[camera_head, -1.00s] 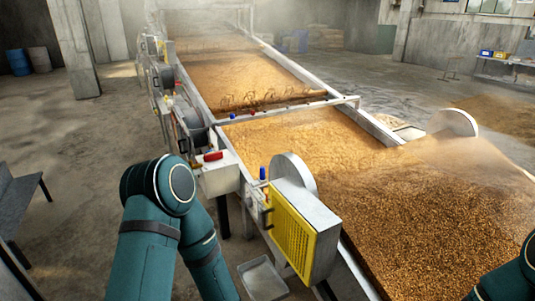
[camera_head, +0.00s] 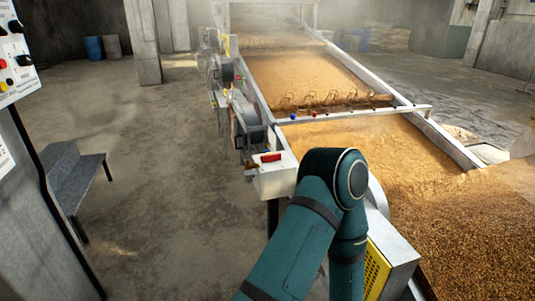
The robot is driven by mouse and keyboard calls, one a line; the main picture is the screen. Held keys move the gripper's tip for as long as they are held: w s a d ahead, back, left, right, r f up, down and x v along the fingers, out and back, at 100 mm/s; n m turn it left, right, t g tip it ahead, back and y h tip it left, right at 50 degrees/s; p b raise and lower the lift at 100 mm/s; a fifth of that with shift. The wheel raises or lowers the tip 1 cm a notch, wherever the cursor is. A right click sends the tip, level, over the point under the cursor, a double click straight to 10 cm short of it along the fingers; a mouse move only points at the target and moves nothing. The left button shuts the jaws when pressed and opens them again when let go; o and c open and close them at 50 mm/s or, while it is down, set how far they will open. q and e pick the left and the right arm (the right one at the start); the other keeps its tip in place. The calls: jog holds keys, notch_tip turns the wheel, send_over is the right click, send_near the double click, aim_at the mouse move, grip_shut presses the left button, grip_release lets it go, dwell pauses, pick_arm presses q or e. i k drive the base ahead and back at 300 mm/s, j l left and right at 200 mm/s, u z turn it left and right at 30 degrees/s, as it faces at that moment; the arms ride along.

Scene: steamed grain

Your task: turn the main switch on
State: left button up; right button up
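A pale control panel (camera_head: 22,76) stands at the left edge of the head view, partly cut off. The labels are too small to read, so I cannot tell which one is the main switch. My teal arm is bent at the bottom middle, well to the right of the panel. Neither gripper shows in the view.
A long trough of steaming grain (camera_head: 310,72) runs away on the right. A white box with a red part (camera_head: 271,172) is fixed to its near side. A grey bench (camera_head: 72,176) stands beside the panel. The concrete floor (camera_head: 165,170) between bench and trough is clear.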

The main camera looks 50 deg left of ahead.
aim_at(266, 157)
jog(key=i+j, duration=0.1)
jog(key=j, duration=1.2)
jog(key=i+j, duration=0.15)
jog(key=j, duration=0.5)
jog(key=i+j, duration=0.1)
jog(key=j, duration=1.2)
jog(key=i+j, duration=0.15)
jog(key=j, duration=0.5)
